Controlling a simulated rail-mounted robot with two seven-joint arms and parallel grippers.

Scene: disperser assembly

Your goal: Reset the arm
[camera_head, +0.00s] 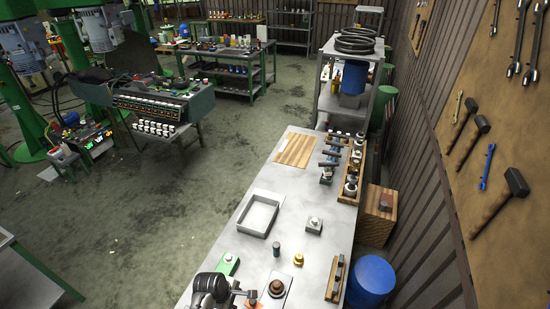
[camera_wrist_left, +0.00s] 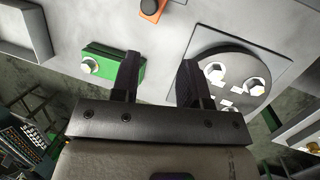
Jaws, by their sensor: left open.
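My left gripper (camera_head: 243,293) is at the near end of the grey workbench (camera_head: 226,245), low in the head view. In the left wrist view its two dark fingers (camera_wrist_left: 158,78) are apart with nothing between them. A green block with a bolt (camera_wrist_left: 105,65) lies beyond the left finger; it also shows in the head view (camera_head: 229,264). A round metal part with several bright bolts on a square plate (camera_wrist_left: 248,100) is at the right finger. It cannot be told whether that finger touches it. My right gripper is not in view.
A shallow grey tray (camera_head: 262,233) is on the bench, with a dark cylinder (camera_head: 277,249) and a brass part (camera_head: 298,259) nearer. A wooden rack (camera_head: 349,195) lines the right edge. A blue drum (camera_head: 371,282) stands beside the bench. The bench's left-middle is fairly clear.

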